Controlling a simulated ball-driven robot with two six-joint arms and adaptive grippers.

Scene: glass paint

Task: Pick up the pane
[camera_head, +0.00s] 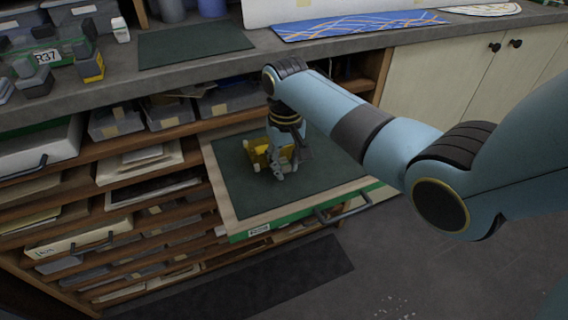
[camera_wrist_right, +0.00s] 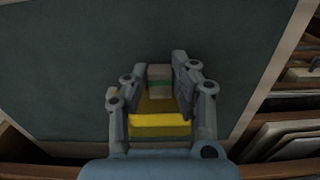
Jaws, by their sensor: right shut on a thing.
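My right gripper (camera_head: 279,170) is over the pulled-out drawer, pointing down at its dark green mat (camera_head: 325,163). A yellow piece (camera_head: 258,153), which looks like the pane, is at the gripper. In the right wrist view the yellow piece (camera_wrist_right: 160,124) lies between the two grey fingers of the gripper (camera_wrist_right: 158,88), which are shut on it. I cannot tell whether the yellow piece touches the mat. My left gripper is not in view.
The drawer has a wooden rim (camera_head: 222,190) and a dark handle (camera_head: 343,208). Shelves with papers and boxes (camera_head: 150,155) are at left. The grey counter (camera_head: 300,62) above holds another green mat (camera_head: 195,43) and a blue patterned panel (camera_head: 360,24). Most of the drawer mat is bare.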

